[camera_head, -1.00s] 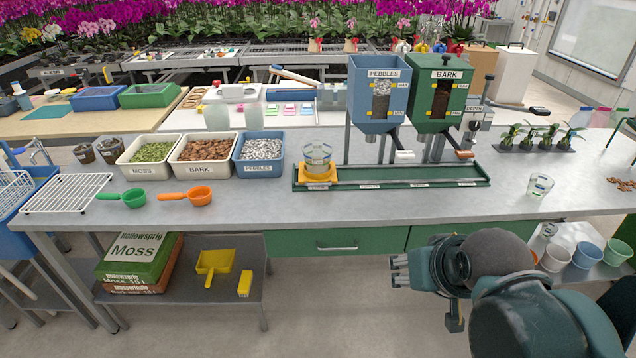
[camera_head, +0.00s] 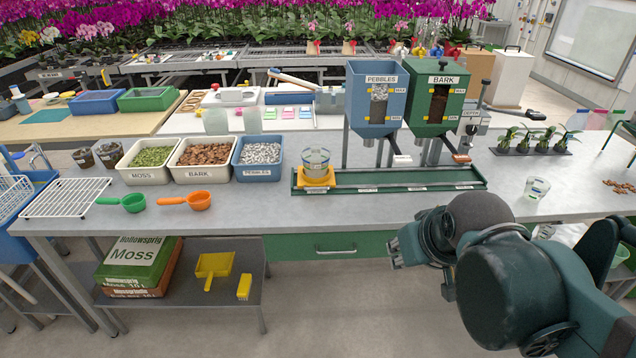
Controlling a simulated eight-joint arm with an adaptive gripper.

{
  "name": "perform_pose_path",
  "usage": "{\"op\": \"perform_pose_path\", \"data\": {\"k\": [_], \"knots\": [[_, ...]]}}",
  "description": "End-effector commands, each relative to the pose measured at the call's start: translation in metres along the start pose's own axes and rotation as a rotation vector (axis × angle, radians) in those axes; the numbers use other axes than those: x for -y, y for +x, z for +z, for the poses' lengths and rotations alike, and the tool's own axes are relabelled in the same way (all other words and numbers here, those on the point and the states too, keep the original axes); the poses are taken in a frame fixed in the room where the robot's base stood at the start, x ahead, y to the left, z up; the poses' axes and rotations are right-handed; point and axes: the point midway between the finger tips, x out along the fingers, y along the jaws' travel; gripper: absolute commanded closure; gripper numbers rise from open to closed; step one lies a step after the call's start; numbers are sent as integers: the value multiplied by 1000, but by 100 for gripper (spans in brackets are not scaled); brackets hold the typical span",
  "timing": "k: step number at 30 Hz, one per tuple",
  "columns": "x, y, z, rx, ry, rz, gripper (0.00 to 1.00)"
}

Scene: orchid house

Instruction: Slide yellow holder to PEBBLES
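The yellow holder (camera_head: 316,181) sits at the left end of the green track (camera_head: 400,187) on the bench, with a clear cup (camera_head: 316,160) standing in it. The blue PEBBLES hopper (camera_head: 379,90) stands behind the track, to the right of the holder. Its white lever (camera_head: 402,160) sticks out below. My gripper (camera_head: 393,253) is at the front of the bench, right of and in front of the holder, well apart from it. Its fingers are small and point left; I cannot tell whether they are open.
The green BARK hopper (camera_head: 438,90) stands right of the PEBBLES hopper. Another clear cup (camera_head: 536,189) stands on the bench right of the track. Bins of moss (camera_head: 149,176), bark (camera_head: 204,172) and pebbles (camera_head: 257,172) stand left. Orange (camera_head: 200,201) and green (camera_head: 133,203) scoops lie in front.

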Motion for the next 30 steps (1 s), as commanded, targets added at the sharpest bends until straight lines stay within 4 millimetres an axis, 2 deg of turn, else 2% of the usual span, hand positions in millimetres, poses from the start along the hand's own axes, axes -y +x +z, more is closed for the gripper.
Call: {"op": "perform_pose_path", "data": {"k": [1,3,14,30], "knots": [[0,-2,-12,6,-21,-2,77],[0,-2,-25,14,-55,-5,77],[5,6,-88,61,-230,-26,77],[16,38,-177,124,-493,-67,77]]}}
